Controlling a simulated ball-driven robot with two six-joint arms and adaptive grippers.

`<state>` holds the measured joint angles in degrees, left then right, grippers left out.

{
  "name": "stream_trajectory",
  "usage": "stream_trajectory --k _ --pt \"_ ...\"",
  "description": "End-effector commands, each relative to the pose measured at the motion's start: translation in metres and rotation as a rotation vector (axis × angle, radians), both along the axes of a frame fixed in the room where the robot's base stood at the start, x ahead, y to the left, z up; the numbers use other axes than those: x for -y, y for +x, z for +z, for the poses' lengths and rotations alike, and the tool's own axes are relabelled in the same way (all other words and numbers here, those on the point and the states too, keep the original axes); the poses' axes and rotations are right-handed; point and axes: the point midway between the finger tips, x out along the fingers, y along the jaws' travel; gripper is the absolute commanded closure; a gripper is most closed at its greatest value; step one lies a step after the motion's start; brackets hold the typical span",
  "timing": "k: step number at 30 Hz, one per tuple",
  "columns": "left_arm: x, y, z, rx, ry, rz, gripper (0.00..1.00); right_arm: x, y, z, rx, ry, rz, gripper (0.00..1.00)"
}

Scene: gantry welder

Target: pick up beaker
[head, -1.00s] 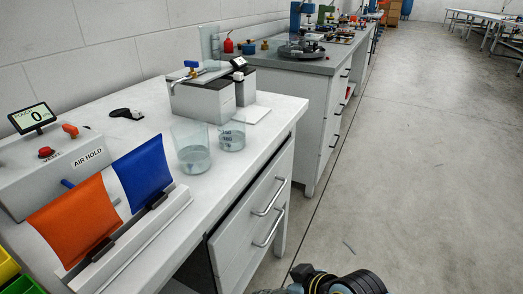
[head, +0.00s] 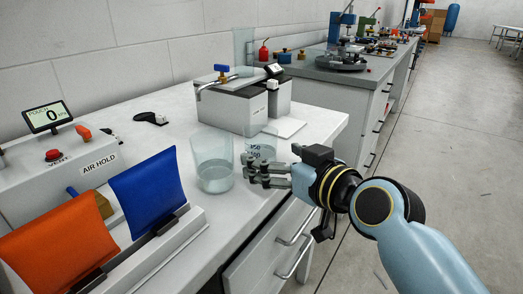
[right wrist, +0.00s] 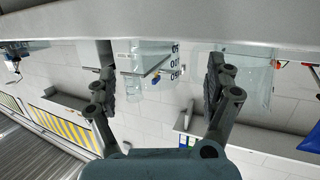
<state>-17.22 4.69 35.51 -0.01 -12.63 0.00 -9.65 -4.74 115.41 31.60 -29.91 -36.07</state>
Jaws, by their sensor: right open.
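Two clear glass beakers stand upright on the white bench, each with some liquid low inside. The larger beaker (head: 212,150) is on the left. The smaller beaker (head: 262,138) has dark volume marks and stands just right of and behind it. My right gripper (head: 264,173) is open beside the smaller beaker, its fingers overlapping the lower part of it. In the right wrist view, which is upside down, the marked beaker (right wrist: 160,62) shows between the spread fingers (right wrist: 160,80), and the larger beaker (right wrist: 245,68) is to the right. Contact cannot be told. My left gripper is not in view.
A grey box unit with a tap (head: 228,103) stands behind the beakers. The air-hold device (head: 62,180) with blue (head: 148,188) and orange (head: 50,235) flaps is at left. The bench's front edge and drawers (head: 265,250) lie below my right arm.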

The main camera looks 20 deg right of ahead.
Motion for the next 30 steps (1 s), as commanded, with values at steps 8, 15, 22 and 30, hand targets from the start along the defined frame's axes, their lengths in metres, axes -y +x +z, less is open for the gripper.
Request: stream_trajectory --k 8,15,22,30 --pt "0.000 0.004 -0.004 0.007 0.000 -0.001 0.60 -0.002 0.037 -0.011 0.000 0.000 0.001 0.14" --pt "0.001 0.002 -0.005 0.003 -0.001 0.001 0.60 -0.006 0.052 -0.014 0.000 -0.002 0.000 0.14" --pt "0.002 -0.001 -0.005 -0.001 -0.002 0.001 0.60 -0.006 0.051 -0.014 -0.001 -0.001 0.000 0.25" --pt "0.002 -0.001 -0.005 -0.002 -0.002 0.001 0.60 -0.006 0.051 -0.014 -0.001 -0.001 0.000 0.61"
